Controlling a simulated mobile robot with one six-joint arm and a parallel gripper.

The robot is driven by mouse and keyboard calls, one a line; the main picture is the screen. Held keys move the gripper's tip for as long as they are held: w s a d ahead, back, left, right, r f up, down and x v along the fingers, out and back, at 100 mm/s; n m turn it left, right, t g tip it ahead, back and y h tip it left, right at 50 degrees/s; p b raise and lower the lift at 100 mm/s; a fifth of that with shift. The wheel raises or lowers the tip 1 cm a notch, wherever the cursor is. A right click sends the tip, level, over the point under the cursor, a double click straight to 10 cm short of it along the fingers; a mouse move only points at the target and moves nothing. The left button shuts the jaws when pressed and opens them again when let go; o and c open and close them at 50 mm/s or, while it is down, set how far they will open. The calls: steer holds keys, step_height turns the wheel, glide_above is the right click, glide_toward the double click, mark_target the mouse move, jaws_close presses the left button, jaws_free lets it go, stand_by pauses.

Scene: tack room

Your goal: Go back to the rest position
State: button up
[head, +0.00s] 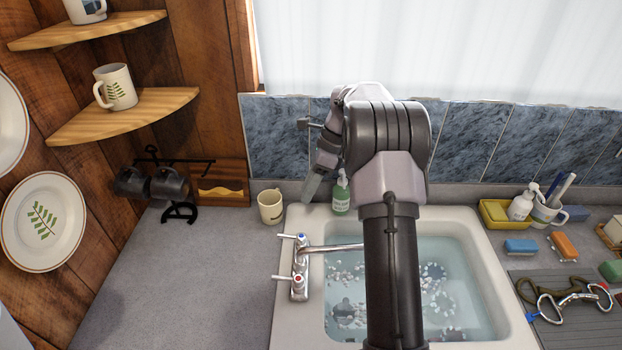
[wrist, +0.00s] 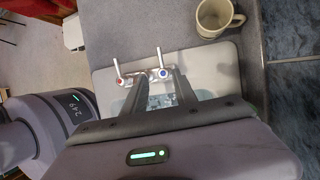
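My gripper (head: 316,172) is raised above the back left part of the sink (head: 455,222), near the green soap bottle (head: 341,197) in the head view. In the wrist view its two fingers (wrist: 163,82) stand apart with nothing between them. The faucet (head: 299,268) shows past the fingertips there, with its two handles (wrist: 140,74). My arm reaches forward over the sink and hides part of the basin and the wall behind.
A cream mug (head: 270,206) stands left of the sink; it also shows in the wrist view (wrist: 215,17). Dark mugs (head: 170,185) hang on a rack at the left. A yellow tray (head: 494,214), sponges and bits crowd the right counter. The left counter (head: 185,285) is clear.

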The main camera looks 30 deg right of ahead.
steer(key=v, duration=0.2)
steer(key=shift+d+r, duration=0.1)
steer(key=shift+r, duration=0.15)
steer(key=s+a+r+n+t+h+b, duration=0.1)
steer(key=s+a+r+n+b, duration=0.1)
steer(key=s+a+n+b, duration=0.45)
steer(key=s+a+r+n+t+h+b, duration=0.15)
steer(key=s+a+n+b, duration=0.25)
steer(key=a, duration=0.6)
steer(key=s+a+f+n+t+b, duration=0.1)
steer(key=s+a+f+n+b, duration=0.3)
steer(key=s, duration=0.4)
steer(key=s+a+f+n+t+b, duration=0.1)
steer(key=s+a+f+n+b, duration=0.3)
steer(key=s, duration=0.5)
steer(key=shift+a+f+n+t, duration=0.35)
steer(key=shift+f+n, duration=0.55)
steer(key=shift+n, duration=0.15)
steer(key=shift+s+h, duration=0.1)
steer(key=shift+h, duration=0.15)
